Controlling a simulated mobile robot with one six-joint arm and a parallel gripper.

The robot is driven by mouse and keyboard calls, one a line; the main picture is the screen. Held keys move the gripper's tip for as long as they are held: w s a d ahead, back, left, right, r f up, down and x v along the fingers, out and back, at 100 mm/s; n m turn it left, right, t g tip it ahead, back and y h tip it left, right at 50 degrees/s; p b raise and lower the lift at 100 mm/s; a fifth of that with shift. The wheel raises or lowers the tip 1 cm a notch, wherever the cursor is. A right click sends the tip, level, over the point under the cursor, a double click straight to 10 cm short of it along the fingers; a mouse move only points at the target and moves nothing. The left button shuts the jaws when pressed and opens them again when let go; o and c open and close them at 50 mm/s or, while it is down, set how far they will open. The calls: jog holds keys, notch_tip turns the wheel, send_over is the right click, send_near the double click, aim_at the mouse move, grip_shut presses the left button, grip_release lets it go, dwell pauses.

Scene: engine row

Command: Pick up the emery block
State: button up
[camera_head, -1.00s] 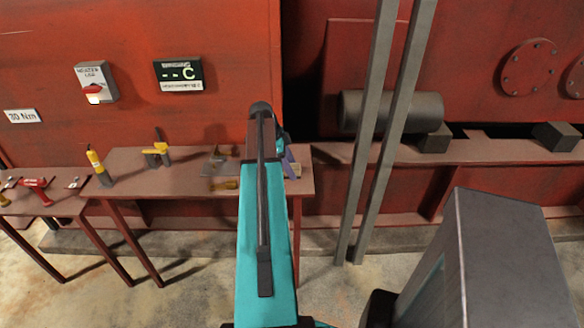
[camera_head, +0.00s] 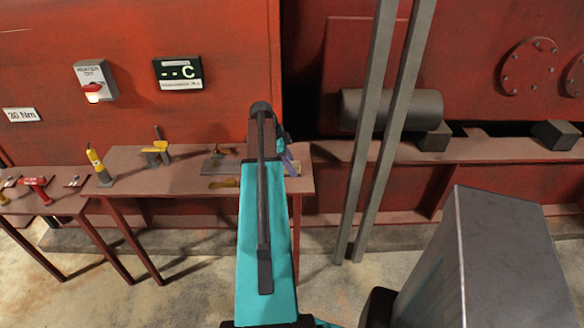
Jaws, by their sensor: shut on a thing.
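My teal arm (camera_head: 265,240) reaches forward over the right end of the brown-red bench (camera_head: 170,183). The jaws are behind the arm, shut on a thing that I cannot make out. I cannot identify the emery block. A purple strip (camera_head: 290,161) with a small pale piece beside it shows at the arm's right edge, low by the bench top. I cannot tell whether it touches the gripper.
The bench also bears a grey flat thing (camera_head: 220,165), a brownish tool (camera_head: 223,183), a yellow-and-grey tool (camera_head: 156,152) and a yellow bottle-like tool (camera_head: 98,167). A lower table (camera_head: 45,207) stands left. Two grey posts (camera_head: 385,130) rise right of the bench. The red engine wall (camera_head: 220,40) stands behind.

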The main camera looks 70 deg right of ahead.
aim_at(294, 164)
jog(key=shift+r, duration=0.1)
jog(key=shift+r+b, duration=0.7)
jog(key=shift+r, duration=1)
jog(key=w+a+r+b, duration=0.1)
jog(key=w+a+b, duration=0.2)
jog(key=a, duration=1.2)
jog(key=shift+w+a+r, duration=0.2)
jog(key=shift+w+r, duration=0.05)
jog(key=shift+w, duration=0.45)
